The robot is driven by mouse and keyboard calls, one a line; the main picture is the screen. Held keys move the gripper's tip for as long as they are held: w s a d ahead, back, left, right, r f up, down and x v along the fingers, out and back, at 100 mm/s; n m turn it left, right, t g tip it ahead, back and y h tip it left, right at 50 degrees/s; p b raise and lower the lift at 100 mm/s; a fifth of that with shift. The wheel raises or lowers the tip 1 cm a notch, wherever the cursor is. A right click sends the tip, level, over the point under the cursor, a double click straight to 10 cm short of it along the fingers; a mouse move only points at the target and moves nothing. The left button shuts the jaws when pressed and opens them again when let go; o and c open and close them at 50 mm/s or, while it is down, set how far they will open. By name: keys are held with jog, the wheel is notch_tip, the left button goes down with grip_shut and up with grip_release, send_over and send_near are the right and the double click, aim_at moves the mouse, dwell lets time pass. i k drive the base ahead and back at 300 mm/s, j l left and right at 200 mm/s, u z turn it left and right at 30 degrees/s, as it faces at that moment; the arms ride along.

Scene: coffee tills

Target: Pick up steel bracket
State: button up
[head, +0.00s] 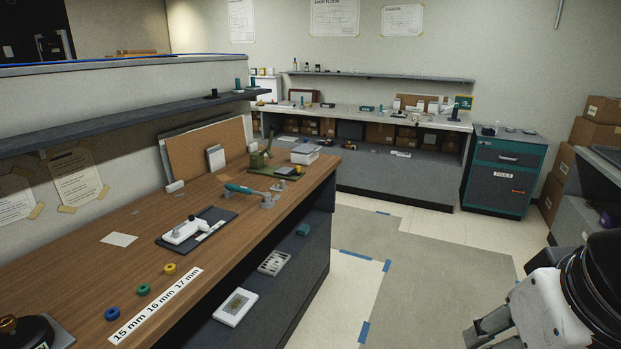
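A pale, bracket-like metal part (185,231) lies on a dark rectangular board (215,217) on the wooden counter. It may be the steel bracket, but it is too small to be sure. A smaller grey metal piece (267,201) sits farther back, by the end of a teal-handled tool (238,188). My gripper (490,330) is at the bottom right, over the floor and well away from the counter. It is cut off by the lower edge, so its opening is unclear.
The wooden counter (75,257) also holds blue (112,314), green (144,289) and yellow (170,268) rings beside a size strip (157,305). A shelf below holds white trays (236,307). Clear floor (420,265) lies between counter and my arm. A teal cabinet (505,170) stands behind.

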aim_at(278, 188)
jog(key=i, duration=2.05)
jog(key=i+l+u, duration=0.25)
jog(key=i, duration=0.65)
jog(key=j, duration=0.1)
